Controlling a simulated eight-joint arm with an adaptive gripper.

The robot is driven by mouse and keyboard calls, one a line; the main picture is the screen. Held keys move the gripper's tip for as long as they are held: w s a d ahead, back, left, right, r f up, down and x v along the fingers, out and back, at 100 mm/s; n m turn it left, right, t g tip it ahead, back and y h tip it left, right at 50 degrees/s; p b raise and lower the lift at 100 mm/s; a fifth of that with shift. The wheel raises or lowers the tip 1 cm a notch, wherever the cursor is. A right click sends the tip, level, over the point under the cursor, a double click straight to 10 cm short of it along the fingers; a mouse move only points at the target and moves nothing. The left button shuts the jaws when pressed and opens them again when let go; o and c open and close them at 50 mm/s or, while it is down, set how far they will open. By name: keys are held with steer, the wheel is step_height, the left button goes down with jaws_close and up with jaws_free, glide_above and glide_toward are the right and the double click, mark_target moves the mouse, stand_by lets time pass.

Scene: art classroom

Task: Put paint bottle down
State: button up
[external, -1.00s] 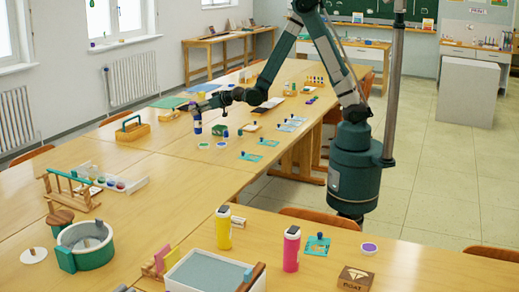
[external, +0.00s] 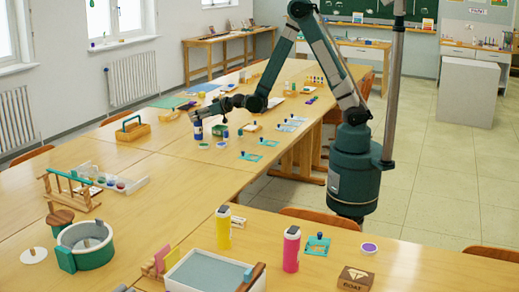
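A blue paint bottle (external: 198,131) with a pale band stands upright under my gripper (external: 197,117), over the far part of the long wooden table (external: 165,175). My gripper reaches in from the right, and its fingers are around the bottle's top. The fingers are small and dark here, but the bottle has moved down with them, so they appear shut on it. The bottle's base is at or very near the table top; I cannot tell if it touches.
Paint lids (external: 221,145) and a green block (external: 219,130) lie close to the bottle's right. A wooden caddy (external: 133,128) stands to its left. Yellow (external: 224,227) and pink (external: 291,249) bottles stand on the near table. Bare table lies in front of the blue bottle.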

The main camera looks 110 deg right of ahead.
steer(key=shift+r, duration=0.1)
stand_by(0.3)
steer(key=shift+r, duration=0.1)
steer(key=p+v, duration=0.2)
steer(key=v, duration=1)
stand_by(0.6)
